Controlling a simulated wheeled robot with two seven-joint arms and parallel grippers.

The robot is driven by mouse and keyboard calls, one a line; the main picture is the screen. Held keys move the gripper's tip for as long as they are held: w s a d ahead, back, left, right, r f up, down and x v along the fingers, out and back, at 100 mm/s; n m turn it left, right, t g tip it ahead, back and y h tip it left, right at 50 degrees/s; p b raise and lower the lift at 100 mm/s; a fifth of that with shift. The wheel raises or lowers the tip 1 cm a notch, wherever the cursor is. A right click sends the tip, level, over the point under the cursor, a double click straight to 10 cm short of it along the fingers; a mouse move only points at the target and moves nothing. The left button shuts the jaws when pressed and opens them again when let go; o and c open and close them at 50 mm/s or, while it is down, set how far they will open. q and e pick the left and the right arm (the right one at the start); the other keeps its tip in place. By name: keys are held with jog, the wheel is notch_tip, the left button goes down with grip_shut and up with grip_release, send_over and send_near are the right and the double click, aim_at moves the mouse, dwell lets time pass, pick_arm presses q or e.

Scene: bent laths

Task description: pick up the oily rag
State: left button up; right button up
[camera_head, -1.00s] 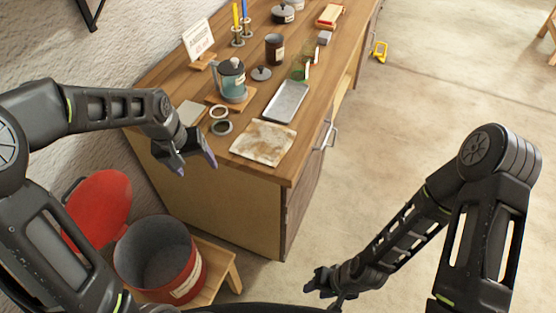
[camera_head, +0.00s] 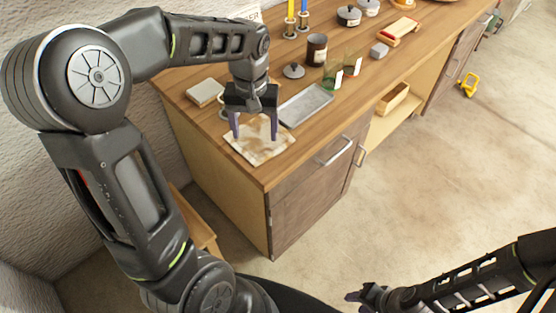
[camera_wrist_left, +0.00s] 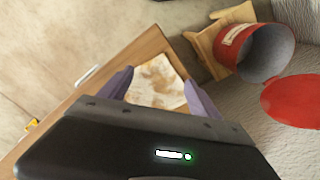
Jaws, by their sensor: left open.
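The oily rag (camera_head: 262,147) is a cream cloth with brown stains. It lies flat near the front corner of the wooden workbench. My left gripper (camera_head: 255,136) is open above the rag, pointing down, and its fingers hide part of it. In the left wrist view the rag (camera_wrist_left: 157,84) shows between the two purple fingers (camera_wrist_left: 158,92). I cannot tell whether the fingertips touch it. My right gripper (camera_head: 362,298) is low over the floor, far from the bench, and too small to tell open from shut.
A metal tray (camera_head: 306,104) lies just behind the rag. A grey block (camera_head: 205,92), a dark jar (camera_head: 316,50) and green glasses (camera_head: 333,76) stand on the workbench (camera_head: 262,175). A red bin (camera_wrist_left: 240,45) sits on a stool beside it, with a red lid (camera_wrist_left: 292,101) nearby.

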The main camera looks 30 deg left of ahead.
aim_at(256, 162)
pick_arm(q)
jog(key=f+b, duration=0.4)
jog(key=f, duration=0.1)
jog(key=f+b, duration=0.3)
jog(key=f, duration=0.2)
jog(key=shift+s+a+b, duration=0.1)
jog(key=shift+a+b, duration=0.1)
jog(key=shift+b, duration=0.2)
jog(key=shift+f, duration=0.2)
jog(key=c, duration=1.4)
dwell(0.4)
